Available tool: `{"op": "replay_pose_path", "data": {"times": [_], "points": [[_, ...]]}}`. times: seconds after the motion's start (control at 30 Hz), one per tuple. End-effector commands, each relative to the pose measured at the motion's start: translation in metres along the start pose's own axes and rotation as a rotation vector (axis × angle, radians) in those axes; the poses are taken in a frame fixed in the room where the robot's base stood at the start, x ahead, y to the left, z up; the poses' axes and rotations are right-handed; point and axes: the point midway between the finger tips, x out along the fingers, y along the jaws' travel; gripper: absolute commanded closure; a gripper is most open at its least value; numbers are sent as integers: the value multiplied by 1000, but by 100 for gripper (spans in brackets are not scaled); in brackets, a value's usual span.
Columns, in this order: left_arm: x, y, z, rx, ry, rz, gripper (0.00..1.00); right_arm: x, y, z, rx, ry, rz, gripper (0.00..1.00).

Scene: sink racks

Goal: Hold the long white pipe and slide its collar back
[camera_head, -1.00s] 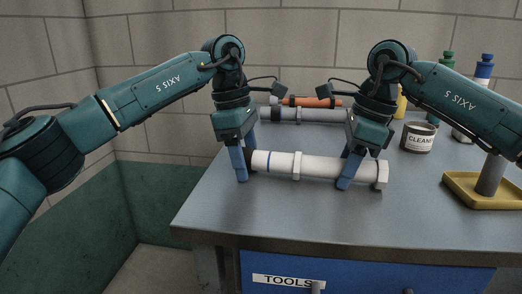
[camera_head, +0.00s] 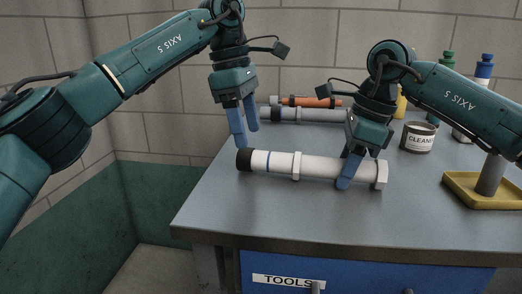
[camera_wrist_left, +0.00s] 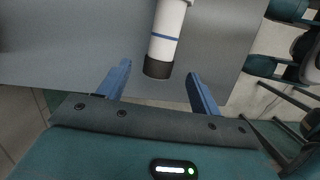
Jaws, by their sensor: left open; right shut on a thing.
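The long white pipe (camera_head: 325,168) lies on the grey bench top. It has a black left end (camera_head: 244,160), a blue ring near that end, and a white collar (camera_head: 297,166) around it near its middle. My right gripper (camera_head: 347,180) is shut on the pipe between the collar and the flanged right end. My left gripper (camera_head: 245,137) is open and empty, raised just above and behind the pipe's black end. In the left wrist view the pipe (camera_wrist_left: 165,35) points toward the gap between the open fingers (camera_wrist_left: 158,88), its black end short of them.
Behind lie a grey pipe (camera_head: 310,115) and an orange tube (camera_head: 310,102). At right are a labelled can (camera_head: 418,137), bottles (camera_head: 484,72) and a yellow tray (camera_head: 452,188) with a grey post. The bench's left edge is close to the black end.

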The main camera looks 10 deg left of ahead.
Motion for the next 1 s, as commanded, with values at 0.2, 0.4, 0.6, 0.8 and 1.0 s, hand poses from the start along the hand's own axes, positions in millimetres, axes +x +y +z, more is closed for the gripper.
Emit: {"op": "replay_pose_path", "data": {"times": [0.2,0.4,0.6,0.8,1.0], "points": [[-4,0,1,0,0,-1,35,0,0,0,0,-1,-1,84],[-4,0,1,0,0,-1,35,0,0,0,0,-1,-1,56],[-4,0,0,0,0,-1,35,0,0,0,0,-1,-1,40],[-4,0,0,0,0,-1,35,0,0,0,0,0,0,39],[-4,0,0,0,0,-1,35,-14,-1,0,1,-2,-4,39]]}}
